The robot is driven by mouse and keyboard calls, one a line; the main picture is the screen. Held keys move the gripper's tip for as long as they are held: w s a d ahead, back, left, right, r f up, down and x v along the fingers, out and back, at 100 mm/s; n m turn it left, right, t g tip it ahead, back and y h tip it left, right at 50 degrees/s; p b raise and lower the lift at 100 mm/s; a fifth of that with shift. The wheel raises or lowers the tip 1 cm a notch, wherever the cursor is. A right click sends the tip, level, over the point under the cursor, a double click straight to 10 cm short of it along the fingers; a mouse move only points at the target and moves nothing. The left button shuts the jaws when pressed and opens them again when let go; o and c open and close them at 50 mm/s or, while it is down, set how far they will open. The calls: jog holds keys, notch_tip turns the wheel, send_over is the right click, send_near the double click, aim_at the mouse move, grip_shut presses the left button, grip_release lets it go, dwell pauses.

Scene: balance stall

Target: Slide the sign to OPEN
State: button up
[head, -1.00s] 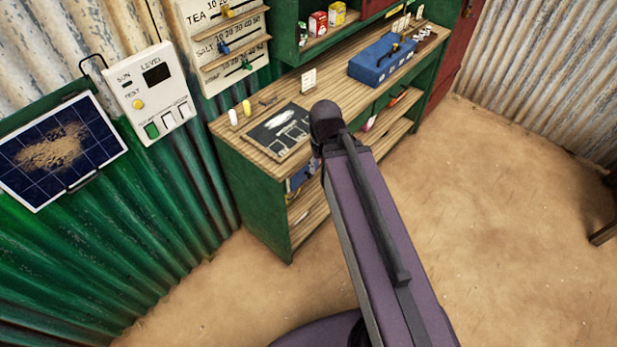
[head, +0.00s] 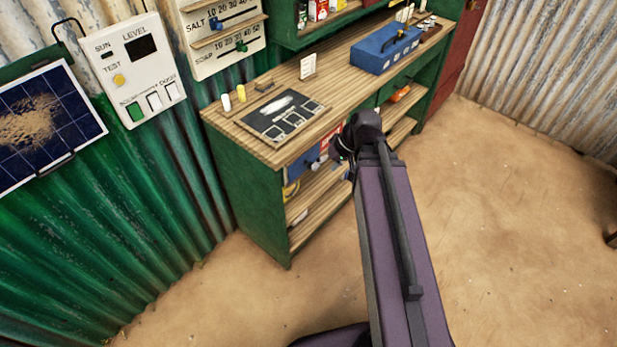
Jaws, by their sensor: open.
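I cannot make out a sign reading OPEN in the head view. A blue panel or box (head: 304,164) shows under the front edge of the green wooden counter (head: 246,196), with small pale and red parts at its right; I cannot tell what it is. My gripper (head: 341,158) is a small dark shape in front of the counter's open shelves, mostly hidden by my own wrist and purple arm. Its fingertips are not clear, and I see nothing held in it.
A white meter panel (head: 134,72) and a solar panel (head: 42,125) hang on the green corrugated wall. Bare floor (head: 510,210) lies open at the right.

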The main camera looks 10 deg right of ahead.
jog(key=w+d+f+t+y+b, duration=0.3)
jog(key=f+b, duration=0.4)
jog(key=b, duration=0.3)
jog(key=t+y+b, duration=0.3)
jog(key=t+b, duration=0.1)
jog(key=b, duration=0.5)
send_near(311, 169)
jog(key=r+v, duration=0.1)
jog(key=v, duration=0.3)
jog(key=shift+w+a+f+n, duration=0.1)
jog(key=shift+w+f+n, duration=0.15)
jog(key=shift+w+n, duration=0.15)
jog(key=shift+a+f, duration=0.1)
jog(key=shift+a, duration=0.05)
jog(key=shift+b+x, duration=2.25)
jog(key=shift+x, duration=4.45)
jog(key=shift+w, duration=0.15)
